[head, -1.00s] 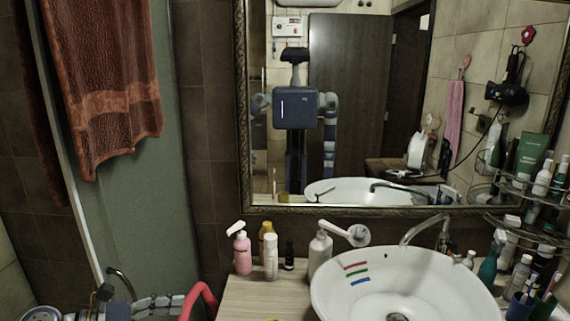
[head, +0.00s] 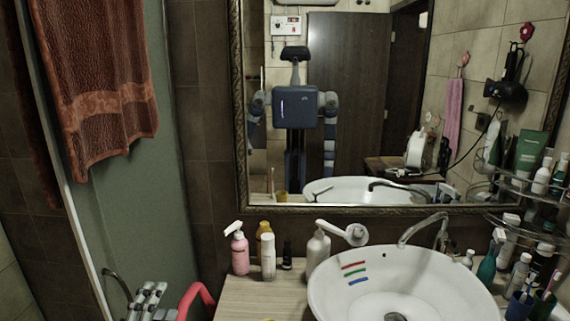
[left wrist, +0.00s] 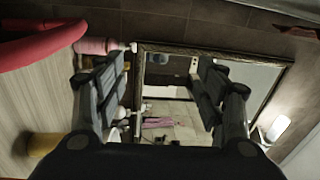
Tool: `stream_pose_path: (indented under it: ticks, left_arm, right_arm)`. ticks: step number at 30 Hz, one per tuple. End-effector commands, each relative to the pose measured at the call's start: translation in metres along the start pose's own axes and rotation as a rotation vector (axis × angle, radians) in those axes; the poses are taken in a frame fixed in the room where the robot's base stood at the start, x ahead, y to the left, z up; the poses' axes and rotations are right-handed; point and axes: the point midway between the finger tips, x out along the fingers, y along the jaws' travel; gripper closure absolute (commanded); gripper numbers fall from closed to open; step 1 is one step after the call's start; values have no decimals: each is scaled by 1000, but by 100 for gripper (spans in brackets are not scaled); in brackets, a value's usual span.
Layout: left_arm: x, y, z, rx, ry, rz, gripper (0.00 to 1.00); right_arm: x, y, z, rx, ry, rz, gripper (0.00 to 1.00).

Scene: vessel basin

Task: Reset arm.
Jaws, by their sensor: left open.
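My left gripper (head: 147,298) shows at the bottom left of the head view, its grey fingers pointing up. It is beside the red curved rail (head: 197,298) and left of the wooden counter (head: 255,297). In the left wrist view, the fingers of my left gripper (left wrist: 155,88) are spread wide with nothing between them. Beyond them are the framed mirror (left wrist: 215,52) and part of a pink bottle (left wrist: 98,46). My right gripper is not in view. The mirror (head: 345,110) in the head view reflects my body.
A white basin (head: 440,285) with coloured stripes sits on the counter. A pink pump bottle (head: 240,253), a white bottle (head: 318,250) and smaller bottles stand left of it. A crowded corner rack (head: 520,180) is at right. A brown towel (head: 100,95) hangs at left.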

Motion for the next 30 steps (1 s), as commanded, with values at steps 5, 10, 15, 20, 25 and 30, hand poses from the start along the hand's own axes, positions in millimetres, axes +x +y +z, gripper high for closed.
stream_pose_path:
  ticks: [5,10,15,20,25,30]
  left_arm:
    - [-52,66,17,-415,-270,255,36]
    - [-126,128,7,-753,-527,522,36]
    - [-195,164,-18,-968,-727,743,36]
    - [-249,179,-43,-1090,-870,909,36]
    - [-301,183,-69,-1181,-1002,1069,36]
    - [-292,238,-65,-1164,-1009,1075,36]
  right_arm:
    - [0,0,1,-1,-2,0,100]
    - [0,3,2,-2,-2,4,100]
    - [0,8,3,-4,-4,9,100]
    - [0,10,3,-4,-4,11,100]
    - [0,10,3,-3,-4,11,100]
    - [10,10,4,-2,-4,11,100]
